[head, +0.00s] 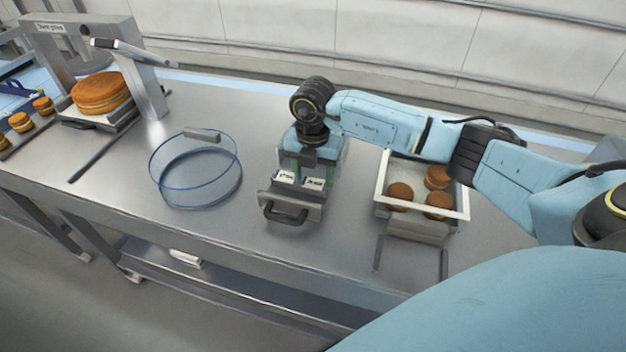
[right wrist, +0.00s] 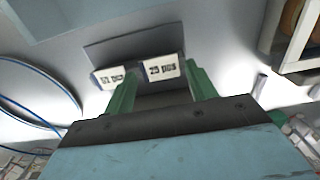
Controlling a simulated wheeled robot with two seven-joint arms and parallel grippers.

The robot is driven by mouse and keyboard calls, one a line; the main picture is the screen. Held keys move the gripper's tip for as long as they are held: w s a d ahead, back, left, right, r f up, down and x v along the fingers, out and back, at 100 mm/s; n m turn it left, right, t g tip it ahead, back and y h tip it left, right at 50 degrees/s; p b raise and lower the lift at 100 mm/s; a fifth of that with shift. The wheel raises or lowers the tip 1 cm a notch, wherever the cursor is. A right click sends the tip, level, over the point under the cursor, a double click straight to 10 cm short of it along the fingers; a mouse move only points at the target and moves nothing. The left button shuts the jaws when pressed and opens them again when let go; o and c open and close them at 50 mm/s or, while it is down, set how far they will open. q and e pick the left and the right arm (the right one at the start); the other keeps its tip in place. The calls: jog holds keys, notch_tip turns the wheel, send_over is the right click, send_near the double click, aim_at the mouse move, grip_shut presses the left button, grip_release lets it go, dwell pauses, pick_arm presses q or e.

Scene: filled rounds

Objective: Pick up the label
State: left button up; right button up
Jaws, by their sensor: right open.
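Two small white labels with dark print lie side by side in a metal drawer (head: 290,208) with a dark handle. The left label (head: 285,177) and right label (head: 314,183) both show in the head view. In the right wrist view, one label (right wrist: 160,68), apparently reading "25 pcs", lies between the fingertips; the other (right wrist: 108,77) is near the left finger. My right gripper (head: 308,165) is open, pointing down over the drawer, with green fingers (right wrist: 160,88). It holds nothing that I can see. My left gripper is not in view.
A clear blue-rimmed round container (head: 195,183) stands left of the drawer. A white-rimmed tray (head: 378,190) with brown rounds stands to the right. A metal frame (head: 150,88) with a large filled round (head: 100,93) is at the left. Bare steel table (head: 110,170) lies between.

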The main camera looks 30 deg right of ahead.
jog(key=shift+f, duration=0.3)
jog(key=shift+c, duration=0.2)
jog(key=c, duration=0.4)
